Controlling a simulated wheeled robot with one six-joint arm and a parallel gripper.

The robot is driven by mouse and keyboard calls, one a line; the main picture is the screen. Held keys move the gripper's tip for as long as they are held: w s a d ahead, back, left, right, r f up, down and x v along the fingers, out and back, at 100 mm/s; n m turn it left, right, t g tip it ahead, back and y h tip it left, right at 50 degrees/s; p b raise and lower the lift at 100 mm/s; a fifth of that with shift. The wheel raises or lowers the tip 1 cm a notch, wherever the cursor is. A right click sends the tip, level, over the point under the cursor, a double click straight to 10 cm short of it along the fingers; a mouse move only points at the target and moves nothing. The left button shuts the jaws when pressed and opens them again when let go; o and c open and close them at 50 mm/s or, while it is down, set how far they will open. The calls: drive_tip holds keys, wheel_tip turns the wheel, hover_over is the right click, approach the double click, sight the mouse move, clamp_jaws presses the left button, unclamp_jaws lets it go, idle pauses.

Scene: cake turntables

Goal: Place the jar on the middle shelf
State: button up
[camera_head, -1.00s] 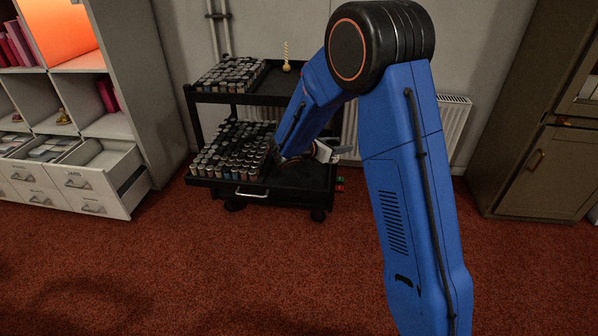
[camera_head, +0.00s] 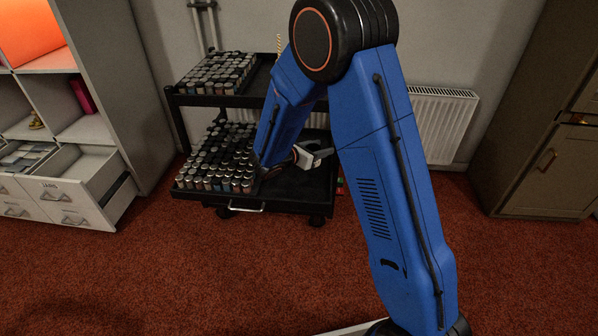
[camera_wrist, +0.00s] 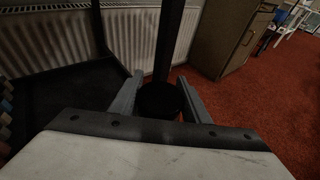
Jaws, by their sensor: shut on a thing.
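My gripper (camera_head: 320,153) is over the right, bare part of the black trolley's lower visible shelf (camera_head: 300,188). In the wrist view my gripper's two grey fingers (camera_wrist: 160,80) are closed on a dark round thing, seemingly the lid of the jar (camera_wrist: 160,100). The jar's body is hidden below it, and in the head view I cannot make it out. The trolley's upper visible shelf (camera_head: 262,92) stands above and behind. Any shelf lower down is not seen clearly.
Packed jars fill the left of the upper shelf (camera_head: 218,72) and of the lower shelf (camera_head: 218,160). A dark trolley post rises just beyond my fingers in the wrist view. A white shelf unit with an open drawer (camera_head: 85,185) stands left, a radiator (camera_head: 440,125) behind.

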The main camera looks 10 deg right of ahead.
drive_tip(key=shift+f, duration=4.9)
drive_tip(key=shift+f, duration=0.15)
drive_tip(key=o, duration=1.1)
drive_tip(key=shift+c, duration=0.2)
drive_tip(key=shift+o, duration=0.2)
